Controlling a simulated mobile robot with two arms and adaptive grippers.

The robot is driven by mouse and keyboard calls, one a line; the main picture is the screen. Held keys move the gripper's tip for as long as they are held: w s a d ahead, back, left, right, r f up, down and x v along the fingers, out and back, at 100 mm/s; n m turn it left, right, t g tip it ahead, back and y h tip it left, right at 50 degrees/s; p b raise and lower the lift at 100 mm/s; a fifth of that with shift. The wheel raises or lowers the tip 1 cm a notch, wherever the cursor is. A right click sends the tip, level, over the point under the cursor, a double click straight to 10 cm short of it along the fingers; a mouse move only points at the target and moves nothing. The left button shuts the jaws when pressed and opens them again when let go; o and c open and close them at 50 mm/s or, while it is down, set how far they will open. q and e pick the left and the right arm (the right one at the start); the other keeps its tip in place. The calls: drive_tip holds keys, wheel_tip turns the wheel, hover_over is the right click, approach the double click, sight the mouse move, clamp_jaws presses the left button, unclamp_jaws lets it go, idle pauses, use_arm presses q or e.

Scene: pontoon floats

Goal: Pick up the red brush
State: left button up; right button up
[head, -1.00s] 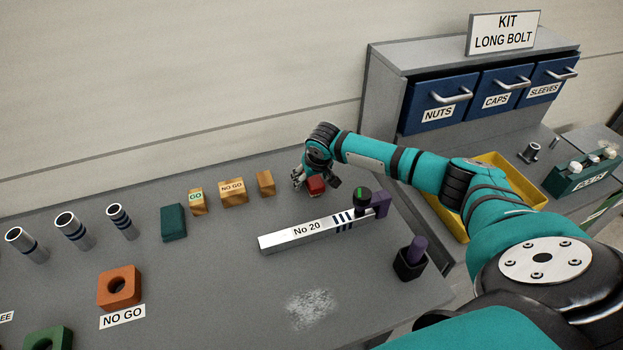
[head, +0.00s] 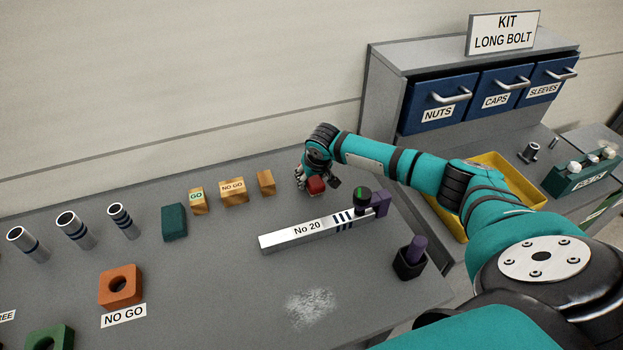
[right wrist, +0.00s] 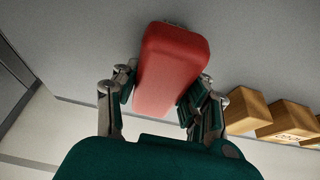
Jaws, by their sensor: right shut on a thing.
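The red brush (head: 316,186) is at the back of the grey table, right of the wooden blocks. It is a small rounded red block, and it fills the middle of the right wrist view (right wrist: 172,65). My right gripper (head: 317,184) is shut on it, with one finger on each side in the right wrist view (right wrist: 158,98). The brush's underside is hidden, so I cannot tell whether it touches the table. My left gripper is not in view.
Wooden blocks (head: 233,192) and a green block (head: 174,222) stand to the left. A dark holder with a purple handle (head: 410,259) stands at the right. White powder (head: 311,305) marks the front.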

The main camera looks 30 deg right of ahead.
drive_tip(key=shift+s+d+b, duration=0.1)
drive_tip(key=shift+d+b, duration=0.05)
drive_tip(key=shift+b, duration=0.15)
wheel_tip(320, 180, up, 10)
drive_tip(key=shift+r+b, duration=0.15)
drive_tip(key=shift+b, duration=0.75)
